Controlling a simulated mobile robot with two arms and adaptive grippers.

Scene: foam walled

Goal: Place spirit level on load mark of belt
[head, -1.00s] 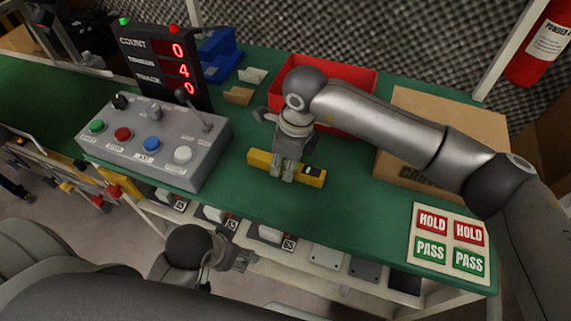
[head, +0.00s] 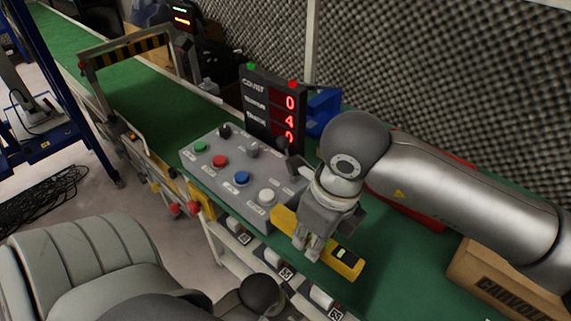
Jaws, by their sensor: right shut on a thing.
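The yellow spirit level (head: 347,265) is held in my right gripper (head: 309,250). The jaws are shut around its middle, and its small vial window shows on the right end. It appears raised over the green surface by the control box, though the gap below is hard to judge. The green belt (head: 83,42) runs to the upper left, under a striped arch. I cannot make out a load mark on it. Only part of my left arm shows at the bottom edge, and its jaws are not clear.
A grey control box (head: 228,180) with buttons and a lever stands just left of the level. Behind it stands a counter display (head: 274,105). A yellow-black striped arch (head: 125,48) spans the belt. A red bin (head: 412,217) and a cardboard box (head: 497,278) are at the right.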

